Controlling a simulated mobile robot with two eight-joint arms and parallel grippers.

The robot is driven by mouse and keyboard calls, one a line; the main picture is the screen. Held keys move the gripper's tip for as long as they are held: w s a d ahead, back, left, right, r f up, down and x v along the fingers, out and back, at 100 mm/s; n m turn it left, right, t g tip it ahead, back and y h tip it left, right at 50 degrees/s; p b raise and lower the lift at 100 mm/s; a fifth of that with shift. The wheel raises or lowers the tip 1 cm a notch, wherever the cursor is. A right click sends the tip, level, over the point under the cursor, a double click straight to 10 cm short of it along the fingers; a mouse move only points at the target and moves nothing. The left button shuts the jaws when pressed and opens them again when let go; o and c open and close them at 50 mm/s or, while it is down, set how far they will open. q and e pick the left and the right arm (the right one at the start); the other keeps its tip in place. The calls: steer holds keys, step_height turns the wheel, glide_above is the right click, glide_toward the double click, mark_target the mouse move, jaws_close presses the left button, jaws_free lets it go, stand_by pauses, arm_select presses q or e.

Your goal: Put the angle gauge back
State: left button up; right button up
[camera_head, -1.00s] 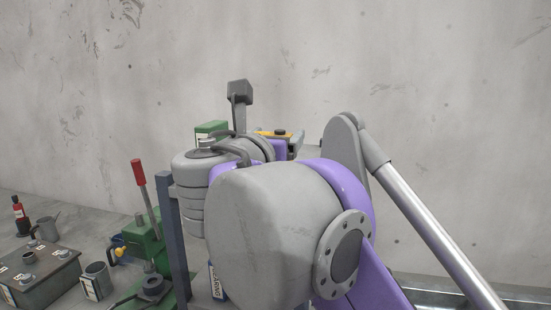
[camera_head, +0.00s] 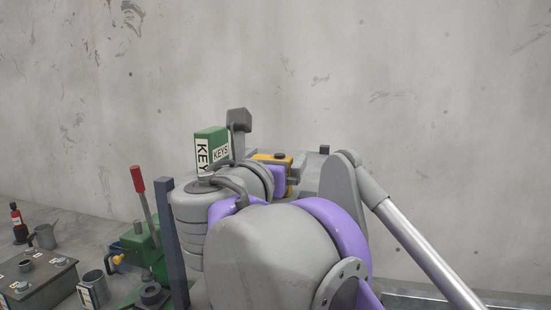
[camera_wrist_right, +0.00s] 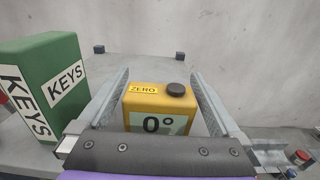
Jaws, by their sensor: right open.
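The angle gauge appears to be the yellow box (camera_wrist_right: 158,104) marked "ZERO" and "0°", with a black knob on top. It stands upright on a grey surface and shows partly behind my arm in the head view (camera_head: 285,160). My right gripper (camera_wrist_right: 160,74) is open, with one grey finger on each side of the gauge in the right wrist view. Small gaps seem to show between fingers and box. The gauge's lower part is hidden by the gripper's dark front bar. My left gripper is not in view.
A green "KEYS" box (camera_wrist_right: 42,84) stands close left of the left finger. A green device with a red-handled lever (camera_head: 137,180), a grey control box (camera_head: 40,282) and mugs stand at lower left. The grey surface behind the gauge is mostly clear.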

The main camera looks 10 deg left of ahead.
steer(key=s, duration=1.1)
steer(key=shift+s+a+b, duration=0.15)
steer(key=shift+s+b, duration=0.2)
steer(key=shift+s, duration=0.05)
steer(key=shift+f, duration=0.1)
